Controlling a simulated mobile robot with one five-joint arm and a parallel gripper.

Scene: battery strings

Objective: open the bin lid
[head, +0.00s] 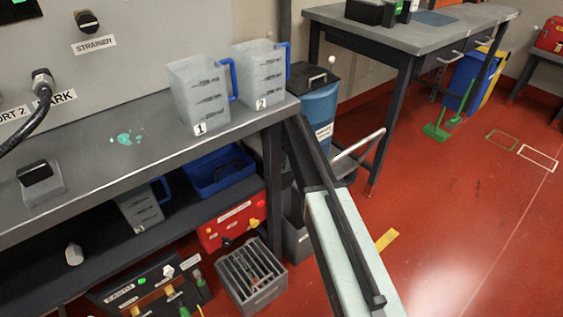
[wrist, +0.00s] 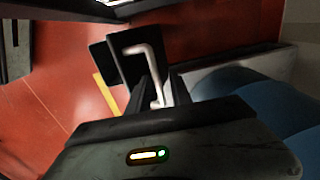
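The bin, a blue drum (head: 320,112) with a white label, stands beyond the end of the grey bench. Its black lid (head: 313,78) with a handle on top lies flat on it and looks shut. A blue curved surface (wrist: 265,115), probably the drum, fills the right of the wrist view. My arm comes up from the bottom of the head view and ends low near the drum. My gripper (wrist: 128,62) shows dark fingers in the wrist view, with a pale bent rod (wrist: 150,62) at them. I cannot tell whether they grip it.
Jugs 1 (head: 198,92) and 2 (head: 262,75) stand on the bench (head: 75,190) near the drum. A second table (head: 425,32) stands behind, right of the drum. A grey slotted crate (head: 250,278) is on the floor. The red floor at right is mostly clear.

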